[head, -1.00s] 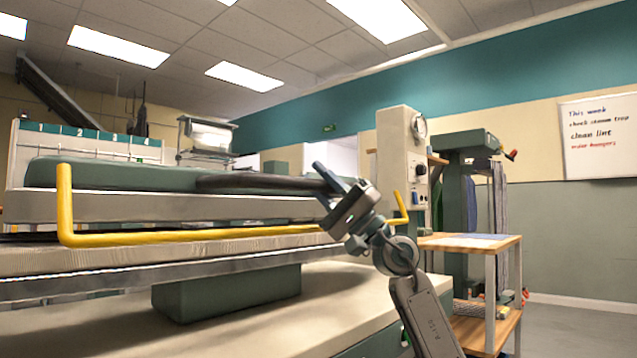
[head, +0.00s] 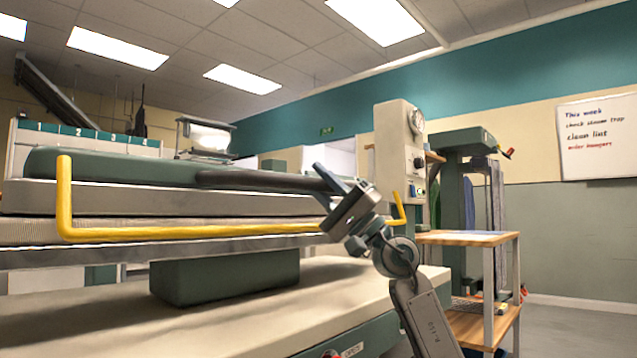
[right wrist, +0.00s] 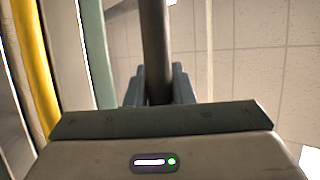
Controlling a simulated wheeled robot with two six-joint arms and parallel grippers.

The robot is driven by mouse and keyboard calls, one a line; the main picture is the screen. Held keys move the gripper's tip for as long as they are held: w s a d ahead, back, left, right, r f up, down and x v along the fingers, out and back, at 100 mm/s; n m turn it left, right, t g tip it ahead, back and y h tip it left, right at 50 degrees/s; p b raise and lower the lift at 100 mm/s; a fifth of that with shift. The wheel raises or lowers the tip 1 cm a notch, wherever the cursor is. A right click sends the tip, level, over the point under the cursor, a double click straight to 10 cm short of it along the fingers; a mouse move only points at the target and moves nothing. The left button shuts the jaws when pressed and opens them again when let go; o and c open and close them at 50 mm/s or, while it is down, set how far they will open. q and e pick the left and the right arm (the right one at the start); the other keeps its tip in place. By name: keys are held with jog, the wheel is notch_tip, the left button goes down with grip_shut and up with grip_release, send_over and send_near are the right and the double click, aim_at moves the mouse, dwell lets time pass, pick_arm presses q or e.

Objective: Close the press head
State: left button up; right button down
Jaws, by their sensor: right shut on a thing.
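The press head (head: 190,200) is a long grey slab with a green top, low over the pale padded lower bed (head: 30,232), with hardly any gap showing between them. A yellow bar handle (head: 190,233) runs along its front, bent up at both ends. A dark arm (head: 260,181) lies along the head's top. My right gripper (head: 328,182) is at the right end of this dark arm. In the right wrist view the dark bar (right wrist: 155,35) passes between the closed fingers, and the yellow handle (right wrist: 32,70) stands apart at left. My left gripper is out of view.
A green block (head: 225,277) stands under the bed on the cream machine base (head: 270,318). A control column (head: 393,160) with a gauge stands behind my right gripper. A wooden-topped cart (head: 468,238) and hanging garments are at right. Clear floor shows at far right.

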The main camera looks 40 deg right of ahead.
jog(key=shift+a+f, duration=0.15)
jog(key=shift+f, duration=0.2)
jog(key=c, duration=1.6)
grip_release()
jog(key=o, duration=0.3)
jog(key=shift+w, duration=0.1)
jog(key=shift+o, duration=0.2)
jog(key=shift+d, duration=0.2)
